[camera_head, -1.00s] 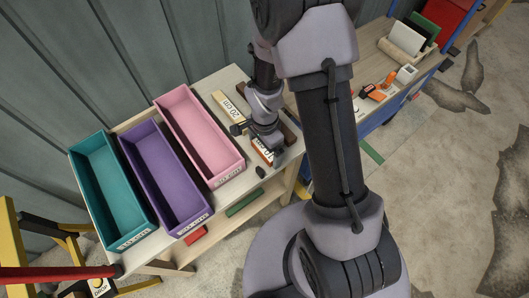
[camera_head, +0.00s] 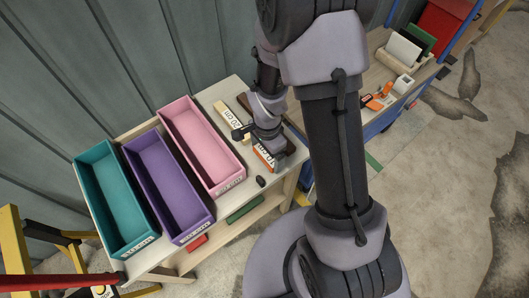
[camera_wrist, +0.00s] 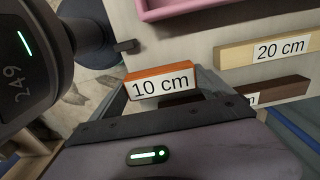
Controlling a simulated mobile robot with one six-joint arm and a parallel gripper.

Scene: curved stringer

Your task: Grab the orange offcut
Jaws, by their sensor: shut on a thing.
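The orange offcut (camera_wrist: 161,72) is a short block with a white "10 cm" label on its side. In the wrist view it sits between the two fingers of my gripper (camera_wrist: 165,88), which is shut on it. In the head view the offcut (camera_head: 263,157) shows at the front of the bench, partly hidden by my gripper (camera_head: 270,150). I cannot tell whether it touches the bench top.
A pale "20 cm" block (camera_wrist: 270,50) and a dark brown block (camera_wrist: 280,92) lie beside it. Pink (camera_head: 212,165), purple (camera_head: 170,225) and teal (camera_head: 120,235) bins stand to the left. A small dark object (camera_head: 261,181) lies near the bench's front edge.

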